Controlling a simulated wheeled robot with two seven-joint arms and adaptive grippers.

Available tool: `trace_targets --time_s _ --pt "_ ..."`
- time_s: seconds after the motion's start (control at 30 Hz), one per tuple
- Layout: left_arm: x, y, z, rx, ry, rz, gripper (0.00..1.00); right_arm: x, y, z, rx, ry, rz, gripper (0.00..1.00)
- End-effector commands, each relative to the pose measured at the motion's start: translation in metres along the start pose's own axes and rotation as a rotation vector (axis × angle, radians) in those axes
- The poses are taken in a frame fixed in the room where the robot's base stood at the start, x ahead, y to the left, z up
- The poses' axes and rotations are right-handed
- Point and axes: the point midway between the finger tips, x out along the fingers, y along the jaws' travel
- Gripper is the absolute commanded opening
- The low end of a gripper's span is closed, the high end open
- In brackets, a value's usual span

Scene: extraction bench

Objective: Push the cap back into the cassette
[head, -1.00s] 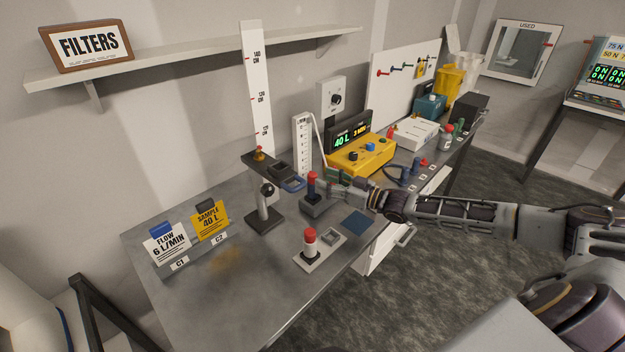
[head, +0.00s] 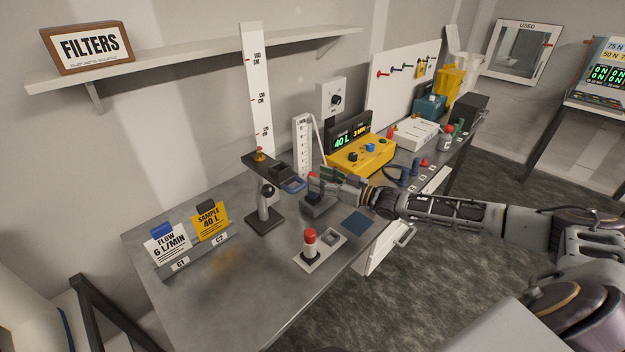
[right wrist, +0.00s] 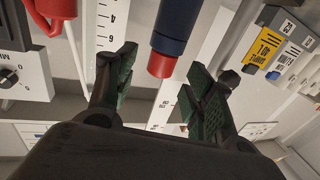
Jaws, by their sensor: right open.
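A dark blue cylinder with a red top stands on a dark base (head: 316,207) near the middle of the bench; it shows large in the right wrist view (right wrist: 172,30), upside down, red end (right wrist: 161,64) lowest. My right gripper (head: 319,178) is open, with its green-padded fingers (right wrist: 157,88) to either side of the red end in that view and a gap at each side. In the head view the fingers partly cover the cylinder. My left gripper is out of view.
A dark stand (head: 264,216) with a small platform is left of the gripper. Behind are a yellow pump unit (head: 362,158) and a ruled white column (head: 302,138). A blue pad (head: 358,222) lies near the front edge. The front left bench is clear.

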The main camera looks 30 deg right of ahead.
Motion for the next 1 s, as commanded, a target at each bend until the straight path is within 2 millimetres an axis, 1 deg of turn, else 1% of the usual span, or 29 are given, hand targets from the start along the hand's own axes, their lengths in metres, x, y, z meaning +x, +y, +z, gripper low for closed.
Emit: trace_targets --time_s 0.17,0.5,1.0 --pt "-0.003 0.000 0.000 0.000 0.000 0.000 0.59 0.011 0.000 -0.003 0.000 0.002 -0.001 0.53" --pt "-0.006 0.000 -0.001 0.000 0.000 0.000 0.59 0.029 0.000 -0.002 -0.001 0.001 -0.001 0.53" --pt "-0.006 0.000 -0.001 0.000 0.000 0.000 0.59 0.031 0.000 -0.001 0.000 0.000 -0.001 0.53"
